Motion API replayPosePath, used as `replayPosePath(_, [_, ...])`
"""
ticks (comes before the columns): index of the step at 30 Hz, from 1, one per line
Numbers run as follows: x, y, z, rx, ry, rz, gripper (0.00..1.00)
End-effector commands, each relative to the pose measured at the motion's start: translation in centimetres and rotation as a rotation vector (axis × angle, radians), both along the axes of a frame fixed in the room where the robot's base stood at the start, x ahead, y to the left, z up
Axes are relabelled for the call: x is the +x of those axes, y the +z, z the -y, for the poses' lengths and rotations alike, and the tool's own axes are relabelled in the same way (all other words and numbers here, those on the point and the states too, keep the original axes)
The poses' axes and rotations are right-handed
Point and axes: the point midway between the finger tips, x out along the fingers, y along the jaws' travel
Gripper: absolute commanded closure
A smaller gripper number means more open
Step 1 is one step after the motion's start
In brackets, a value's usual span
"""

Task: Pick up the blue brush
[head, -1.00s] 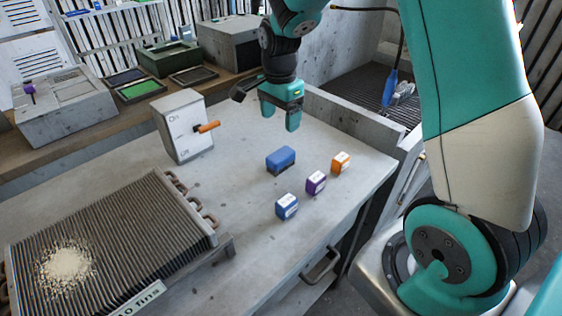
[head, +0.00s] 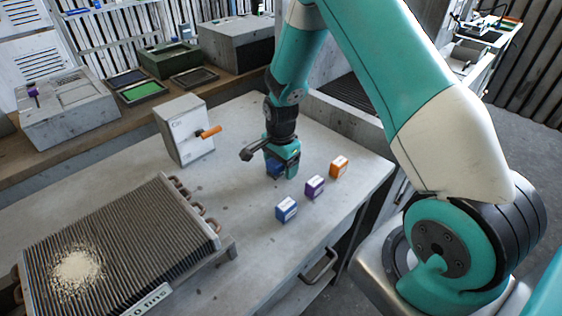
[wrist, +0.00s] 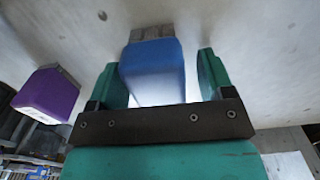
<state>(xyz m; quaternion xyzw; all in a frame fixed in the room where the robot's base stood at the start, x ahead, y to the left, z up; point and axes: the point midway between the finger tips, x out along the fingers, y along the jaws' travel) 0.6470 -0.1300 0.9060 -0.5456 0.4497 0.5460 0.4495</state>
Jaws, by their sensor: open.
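My gripper (wrist: 159,65) is open, with one green finger on each side of the block. A gap shows between the block and the right finger. The left finger looks close to the block, and I cannot tell if it touches.
A grey switch box (head: 185,130) with an orange lever stands behind left. A finned coil (head: 120,235) with pale dust lies at left.

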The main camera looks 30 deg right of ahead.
Motion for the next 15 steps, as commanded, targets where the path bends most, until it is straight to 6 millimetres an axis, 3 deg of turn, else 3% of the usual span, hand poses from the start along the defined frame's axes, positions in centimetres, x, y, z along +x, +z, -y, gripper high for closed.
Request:
replayPosePath(6, [0.03,-0.07,0.0,0.0,0.0,0.001,0.28])
replayPosePath(13, [0.03,-0.05,-0.01,0.0,0.0,0.001,0.81])
replayPosePath(15, [0.03,-0.03,0.0,0.0,0.0,0.001,0.81])
